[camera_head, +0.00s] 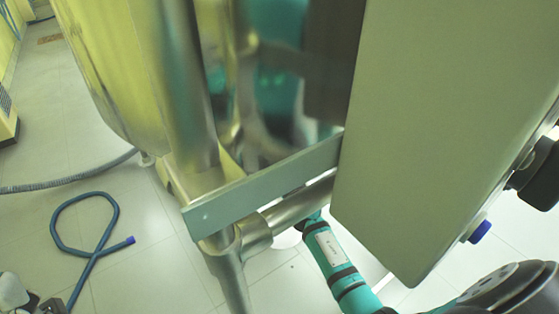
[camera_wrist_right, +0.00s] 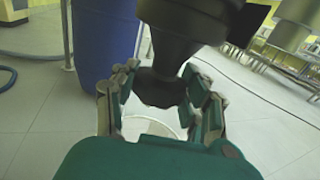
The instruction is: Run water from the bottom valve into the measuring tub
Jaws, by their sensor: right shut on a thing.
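In the right wrist view, my right gripper (camera_wrist_right: 160,100) has its two fingers on either side of the lower part of a black valve part (camera_wrist_right: 178,45) and is shut on it. The part's exact shape is hidden between the fingers. Below and behind the fingers a white round rim shows, probably the measuring tub (camera_wrist_right: 172,127), mostly hidden by the gripper. In the head view a small white patch (camera_head: 287,239) shows behind the metal frame, perhaps the same tub. My right gripper is hidden there behind the frame and panel.
A metal frame bar (camera_head: 265,185) and a large grey-green panel (camera_head: 440,130) block much of the head view. A blue hose (camera_head: 85,196) lies looped on the floor at left, near a grey hose (camera_head: 70,182). A blue barrel (camera_wrist_right: 105,40) stands beyond my right gripper.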

